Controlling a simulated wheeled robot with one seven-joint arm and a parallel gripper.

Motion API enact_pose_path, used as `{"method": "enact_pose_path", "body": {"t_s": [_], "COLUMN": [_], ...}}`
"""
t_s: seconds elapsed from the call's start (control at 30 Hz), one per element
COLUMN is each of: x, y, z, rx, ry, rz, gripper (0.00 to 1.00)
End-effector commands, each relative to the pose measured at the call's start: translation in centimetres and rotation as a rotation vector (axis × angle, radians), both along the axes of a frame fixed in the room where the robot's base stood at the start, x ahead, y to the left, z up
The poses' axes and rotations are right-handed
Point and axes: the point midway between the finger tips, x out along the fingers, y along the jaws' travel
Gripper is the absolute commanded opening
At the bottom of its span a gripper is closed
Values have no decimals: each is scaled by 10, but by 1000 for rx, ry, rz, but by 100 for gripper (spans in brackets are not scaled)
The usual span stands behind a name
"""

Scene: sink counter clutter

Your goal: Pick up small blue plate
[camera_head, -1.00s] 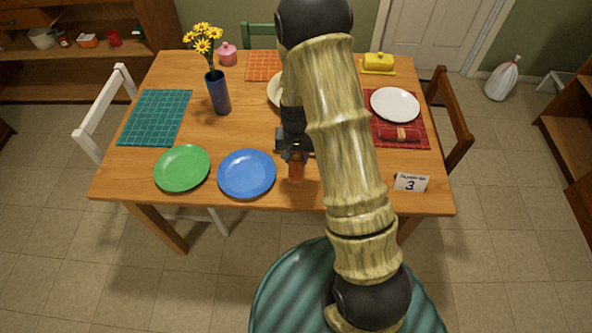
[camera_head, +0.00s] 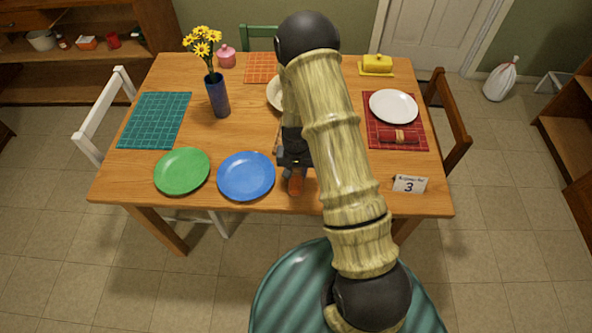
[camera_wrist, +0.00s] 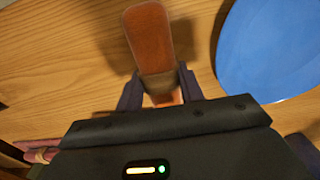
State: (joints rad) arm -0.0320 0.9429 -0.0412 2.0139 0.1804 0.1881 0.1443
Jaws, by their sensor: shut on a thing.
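The small blue plate (camera_head: 246,176) lies flat near the table's front edge, right of the green plate (camera_head: 182,171). It also shows at the upper right of the wrist view (camera_wrist: 272,45). My gripper (camera_head: 295,167) is just right of the blue plate and apart from it. In the wrist view my gripper (camera_wrist: 160,88) has its fingers closed on an orange-brown, handle-like thing (camera_wrist: 149,38), which also shows in the head view (camera_head: 296,186). What it is, and whether it touches the table, I cannot tell. My arm hides part of the table behind it.
A blue vase with yellow flowers (camera_head: 217,95) stands behind the plates. A white plate (camera_head: 393,106) and a rolled red napkin (camera_head: 398,137) lie on a red placemat at right. A small number card (camera_head: 409,184) stands at the front right. A teal placemat (camera_head: 155,120) lies at left.

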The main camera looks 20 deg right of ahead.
Motion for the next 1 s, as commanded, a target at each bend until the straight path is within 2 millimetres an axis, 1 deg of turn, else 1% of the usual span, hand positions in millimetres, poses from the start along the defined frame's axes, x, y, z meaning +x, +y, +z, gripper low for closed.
{"method": "enact_pose_path", "body": {"t_s": [0.17,0.5,0.53,0.6,0.63,0.9,1.0], "x": [0,0,0,0,0,0,0], "y": [0,0,0,0,0,0,0], "z": [0,-9,-8,-8,-8,-7,-3], "rx": [0,0,0,0,0,0,0], "ry": [0,0,0,0,0,0,0], "rz": [0,0,0,0,0,0,0], "gripper": [11,11,42,55,59,59,59]}}
